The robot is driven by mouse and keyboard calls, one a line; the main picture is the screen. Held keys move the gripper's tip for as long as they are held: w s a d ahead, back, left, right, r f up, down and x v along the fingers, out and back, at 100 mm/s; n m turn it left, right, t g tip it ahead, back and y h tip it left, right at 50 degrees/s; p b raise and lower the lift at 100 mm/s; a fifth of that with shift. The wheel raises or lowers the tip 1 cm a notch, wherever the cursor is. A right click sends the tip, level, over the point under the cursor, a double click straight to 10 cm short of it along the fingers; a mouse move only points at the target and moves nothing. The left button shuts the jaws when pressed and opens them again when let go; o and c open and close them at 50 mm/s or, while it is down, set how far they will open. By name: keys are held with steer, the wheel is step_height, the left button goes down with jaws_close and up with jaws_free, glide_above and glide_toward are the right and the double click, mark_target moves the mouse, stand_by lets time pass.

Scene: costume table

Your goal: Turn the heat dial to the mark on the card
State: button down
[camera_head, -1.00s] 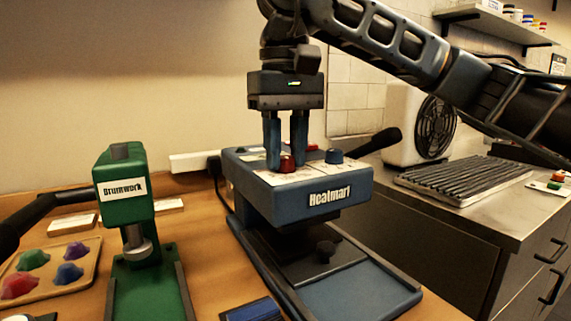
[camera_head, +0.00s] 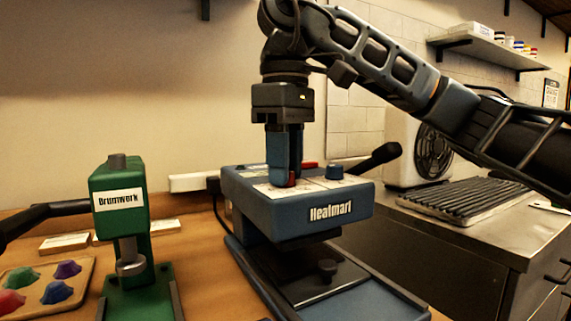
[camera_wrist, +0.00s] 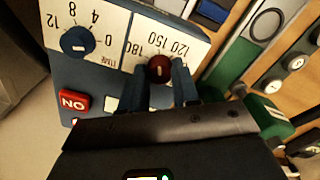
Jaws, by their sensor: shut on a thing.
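The heat dial (camera_wrist: 160,67) is a red knob on the blue Heatmart press (camera_head: 262,211). Its white scale plate (camera_wrist: 195,44) reads 120, 150 and 180. In the wrist view the knob sits between my two fingers. In the head view my gripper (camera_head: 287,183) points straight down over the press top and is shut on the knob, which is mostly hidden by a finger. A small pale line shows on the knob, but its exact reading is unclear. I cannot make out a card with a heat mark.
A blue time dial (camera_wrist: 77,40) and a red ON switch (camera_wrist: 74,103) sit beside the heat dial. The press's black handle (camera_head: 375,158) sticks out to the right.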

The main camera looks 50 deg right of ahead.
stand_by(0.4)
steer(key=c, duration=0.8)
jaws_free()
steer(key=shift+r+p, duration=0.75)
steer(key=shift+r, duration=3.15)
